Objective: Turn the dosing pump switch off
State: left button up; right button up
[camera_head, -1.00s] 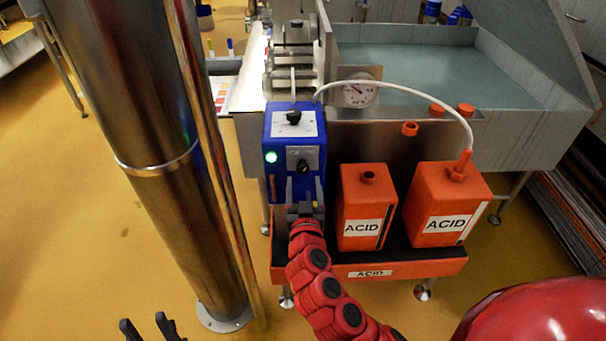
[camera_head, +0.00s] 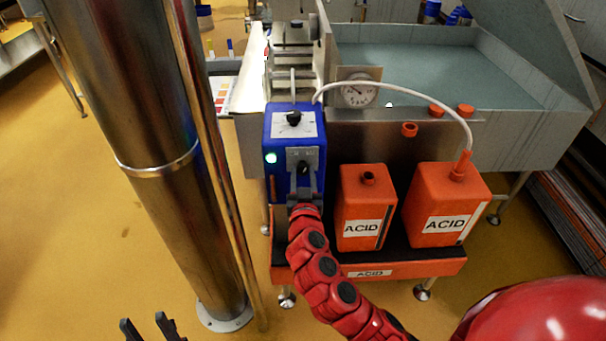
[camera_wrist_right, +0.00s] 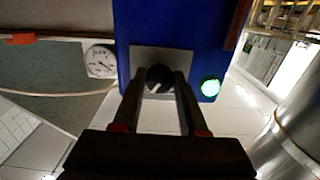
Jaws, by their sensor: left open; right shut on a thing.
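The dosing pump (camera_head: 281,138) is a blue box with a lit green lamp (camera_head: 271,158) on its front; the lamp also glows in the right wrist view (camera_wrist_right: 210,87). Its black front switch (camera_head: 303,168) sits on a grey plate. My right gripper (camera_head: 304,183) is at the pump's front, its fingers on either side of the switch knob. In the right wrist view the fingertips (camera_wrist_right: 160,85) are closed on the black knob (camera_wrist_right: 159,78). A second black knob (camera_head: 293,118) is on the pump's top. My left gripper (camera_head: 146,328) is open and empty at the bottom left.
Two orange acid canisters (camera_head: 367,207) (camera_head: 446,204) stand right of the pump on an orange tray (camera_head: 440,267). A white hose (camera_head: 425,98) arcs to the right canister. A steel column (camera_head: 150,150) stands left. A gauge (camera_head: 357,92) is behind.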

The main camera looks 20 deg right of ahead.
grip_shut()
jog(key=shift+n, duration=1)
jog(key=n, duration=0.3)
jog(key=shift+n+b, duration=0.35)
jog(key=shift+n, duration=0.05)
jog(key=n, duration=0.3)
jog(key=shift+r, duration=0.1)
jog(key=shift+d+n+p, duration=0.1)
jog(key=shift+n+p, duration=0.2)
jog(key=shift+n, duration=1.2)
